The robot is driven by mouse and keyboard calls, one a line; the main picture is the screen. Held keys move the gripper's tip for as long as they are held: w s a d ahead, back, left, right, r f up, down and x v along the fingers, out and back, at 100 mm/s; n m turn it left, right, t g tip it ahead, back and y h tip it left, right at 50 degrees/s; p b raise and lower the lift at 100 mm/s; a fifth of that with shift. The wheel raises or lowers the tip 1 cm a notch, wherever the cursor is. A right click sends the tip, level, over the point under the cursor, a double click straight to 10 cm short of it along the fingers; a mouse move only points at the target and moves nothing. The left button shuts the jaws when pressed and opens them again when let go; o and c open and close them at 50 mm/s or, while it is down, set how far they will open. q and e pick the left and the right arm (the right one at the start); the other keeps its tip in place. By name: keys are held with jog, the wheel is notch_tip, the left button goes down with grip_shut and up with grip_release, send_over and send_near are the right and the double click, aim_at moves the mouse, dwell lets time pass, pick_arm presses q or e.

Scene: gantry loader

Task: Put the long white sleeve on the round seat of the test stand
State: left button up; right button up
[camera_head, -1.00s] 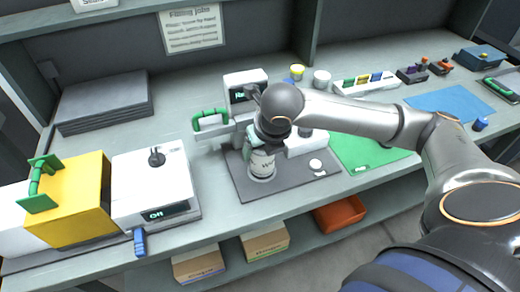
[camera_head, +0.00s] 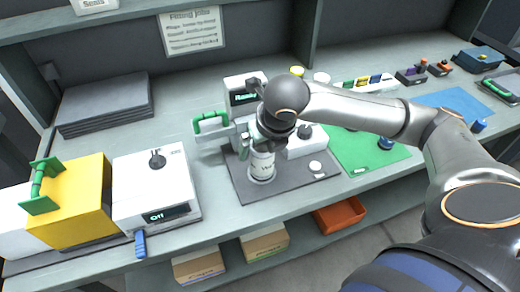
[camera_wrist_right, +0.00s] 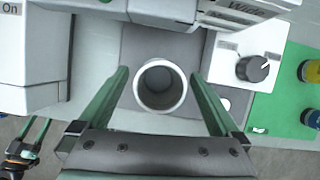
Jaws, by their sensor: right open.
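The long white sleeve (camera_head: 262,164) stands upright on the dark grey plate (camera_head: 290,190) of the test stand. In the right wrist view its round open top (camera_wrist_right: 160,86) faces the camera. My right gripper (camera_head: 258,145) is open above and around the sleeve. In the wrist view its green fingers (camera_wrist_right: 160,80) stand on either side, with gaps to the sleeve. Whether a round seat lies under the sleeve is hidden. My left gripper (camera_wrist_right: 32,122) seems to show, fingers apart, at the wrist view's lower left.
A white unit (camera_head: 245,90) reading "Ready" stands behind, with a knob box (camera_head: 305,146) beside the sleeve. A green mat (camera_head: 365,155) with a blue-topped jar (camera_head: 386,143) lies right. A white box reading "Off" (camera_head: 155,185) and a yellow box (camera_head: 75,205) stand left.

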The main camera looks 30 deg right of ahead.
jog(key=p+v, duration=0.1)
jog(key=v, duration=0.8)
jog(key=shift+p, duration=0.3)
